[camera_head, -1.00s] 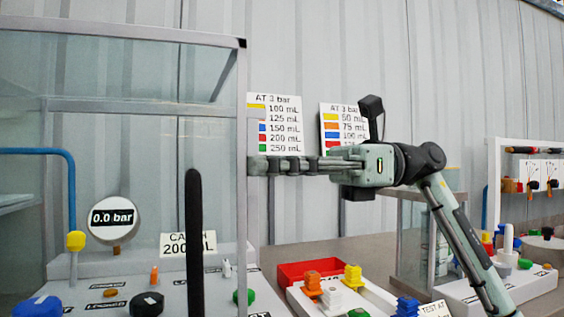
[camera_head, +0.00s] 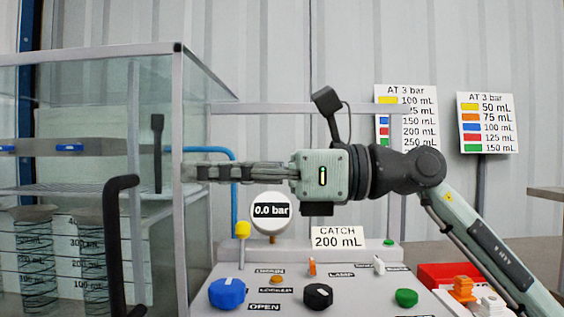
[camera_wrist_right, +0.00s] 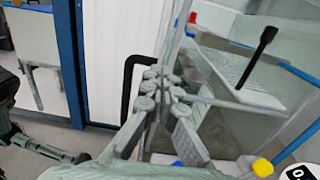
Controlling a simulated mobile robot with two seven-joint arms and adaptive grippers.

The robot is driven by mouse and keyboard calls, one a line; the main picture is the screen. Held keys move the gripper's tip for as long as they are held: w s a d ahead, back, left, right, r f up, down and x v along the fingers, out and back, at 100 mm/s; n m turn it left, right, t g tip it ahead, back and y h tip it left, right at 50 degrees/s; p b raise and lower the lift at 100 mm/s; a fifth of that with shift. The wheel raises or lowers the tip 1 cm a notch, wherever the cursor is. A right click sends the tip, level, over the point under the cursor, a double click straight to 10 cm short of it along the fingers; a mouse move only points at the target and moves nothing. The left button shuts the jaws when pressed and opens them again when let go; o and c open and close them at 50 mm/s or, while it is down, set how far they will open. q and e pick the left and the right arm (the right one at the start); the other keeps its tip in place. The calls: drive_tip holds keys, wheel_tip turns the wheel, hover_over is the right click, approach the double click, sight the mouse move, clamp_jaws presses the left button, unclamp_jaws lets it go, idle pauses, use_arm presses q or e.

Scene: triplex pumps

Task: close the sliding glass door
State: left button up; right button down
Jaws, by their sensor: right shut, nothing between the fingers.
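The glass case has a pale metal corner post (camera_head: 178,180). A glass panel left of it bears a tall black bow handle (camera_head: 116,240); this handle also shows in the wrist view (camera_wrist_right: 128,90). I cannot tell exactly how far the sliding door stands open. My right gripper (camera_head: 190,172) points left, fingers shut and empty, with its tips at the post's edge; contact cannot be judged. In the wrist view its fingertips (camera_wrist_right: 163,85) are together, just right of the handle. A dark jointed part at that view's lower left looks like my left gripper (camera_wrist_right: 70,157); its jaws are unclear.
A panel with a gauge (camera_head: 270,212), a blue knob (camera_head: 227,293), a black knob (camera_head: 318,296) and a yellow-topped lever (camera_head: 243,231) lies below my right gripper. Spring-like cylinders (camera_head: 38,265) stand behind glass at left. A red tray (camera_head: 446,274) sits at lower right.

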sight(156, 172)
drive_tip(key=a, duration=0.6)
drive_tip(key=shift+s+a, duration=0.1)
use_arm(q)
drive_tip(key=shift+f, duration=0.65)
drive_tip(key=shift+d+f, duration=0.1)
drive_tip(key=shift+f, duration=0.05)
